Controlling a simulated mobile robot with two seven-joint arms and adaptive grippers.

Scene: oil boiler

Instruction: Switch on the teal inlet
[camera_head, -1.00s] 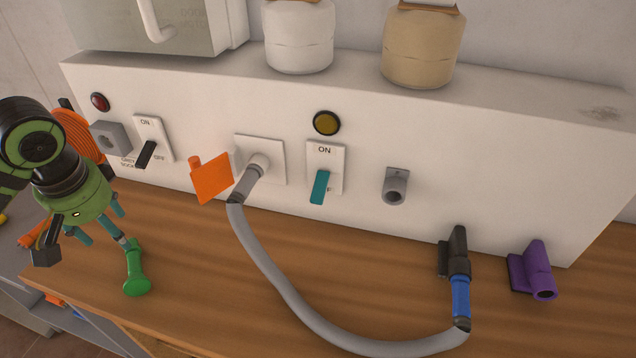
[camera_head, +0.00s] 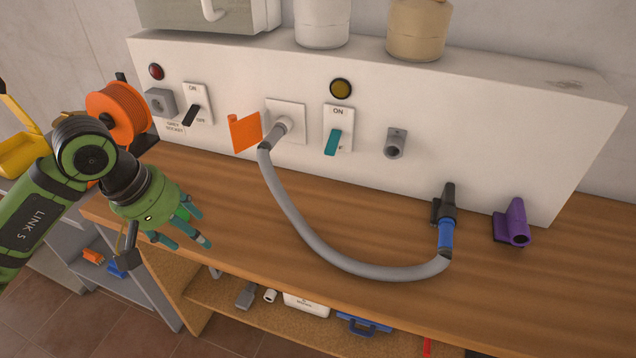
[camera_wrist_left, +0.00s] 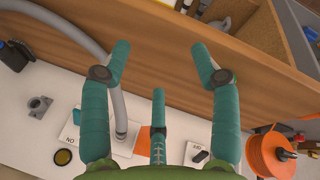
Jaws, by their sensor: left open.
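The teal switch lever (camera_head: 332,142) is on a white plate on the panel, below a dark yellow round light (camera_head: 340,88). "ON" is printed above the lever. The lever slants outward and down, partly covering the lower label. My left gripper (camera_head: 184,238) is open and empty, left of the switch and nearer the front of the wooden bench. Its teal fingers are spread in the left wrist view (camera_wrist_left: 160,75). My right gripper is not in view.
A grey hose (camera_head: 310,232) arches from a panel socket onto the bench, ending in a blue-and-black connector (camera_head: 446,225). An orange flag (camera_head: 245,133) and a black-lever switch (camera_head: 190,116) lie left of the teal switch. A purple holder (camera_head: 514,224) stands at right.

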